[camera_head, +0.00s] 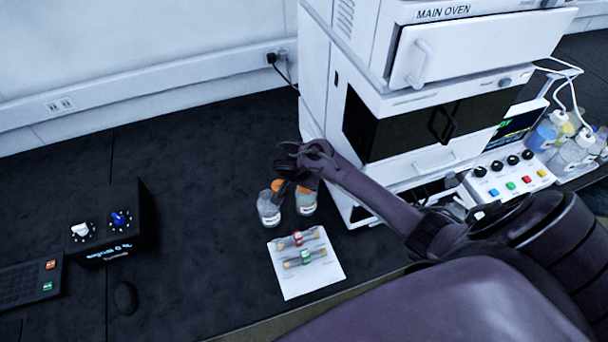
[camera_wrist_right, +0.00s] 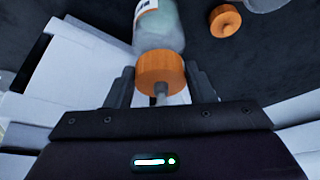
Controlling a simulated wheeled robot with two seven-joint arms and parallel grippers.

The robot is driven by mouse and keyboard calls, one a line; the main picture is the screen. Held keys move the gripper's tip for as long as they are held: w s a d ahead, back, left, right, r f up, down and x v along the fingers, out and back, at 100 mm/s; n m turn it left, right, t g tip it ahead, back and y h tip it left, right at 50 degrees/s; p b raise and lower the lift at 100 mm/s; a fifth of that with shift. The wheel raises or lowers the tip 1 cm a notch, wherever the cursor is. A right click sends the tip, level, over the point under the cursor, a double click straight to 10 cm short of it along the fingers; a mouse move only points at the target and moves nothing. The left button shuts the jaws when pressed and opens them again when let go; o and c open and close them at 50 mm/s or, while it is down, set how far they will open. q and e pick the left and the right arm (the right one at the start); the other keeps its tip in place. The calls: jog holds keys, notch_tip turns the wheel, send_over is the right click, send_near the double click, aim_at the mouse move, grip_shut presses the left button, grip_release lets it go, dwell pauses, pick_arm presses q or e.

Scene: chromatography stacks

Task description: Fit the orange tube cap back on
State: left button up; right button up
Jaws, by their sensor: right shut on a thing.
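My right gripper (camera_head: 294,178) is shut on an orange cap with a short grey stub on top; the cap (camera_wrist_right: 160,72) sits between the fingers in the wrist view. A labelled bottle (camera_wrist_right: 158,25) is directly beyond and below that cap; I cannot tell whether the cap is seated on it. In the head view this seems to be the right bottle (camera_head: 306,204). A second orange cap (camera_wrist_right: 225,20) shows apart from the gripper, seemingly on the dark bench, near the left bottle (camera_head: 268,208). My left gripper is out of view.
A white mat (camera_head: 293,286) with red and green fitted columns (camera_head: 305,258) lies in front of the bottles. The white oven stack (camera_head: 318,95) stands close on the right. A black control box (camera_head: 112,225) is at left; bench between is clear.

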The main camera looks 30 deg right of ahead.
jog(key=shift+f, duration=0.2)
jog(key=shift+f, duration=0.25)
dwell(0.4)
jog(key=o, duration=1.1)
jog(key=shift+c, duration=0.2)
jog(key=shift+o, duration=0.5)
jog(key=o, duration=0.3)
jog(key=shift+r, duration=0.1)
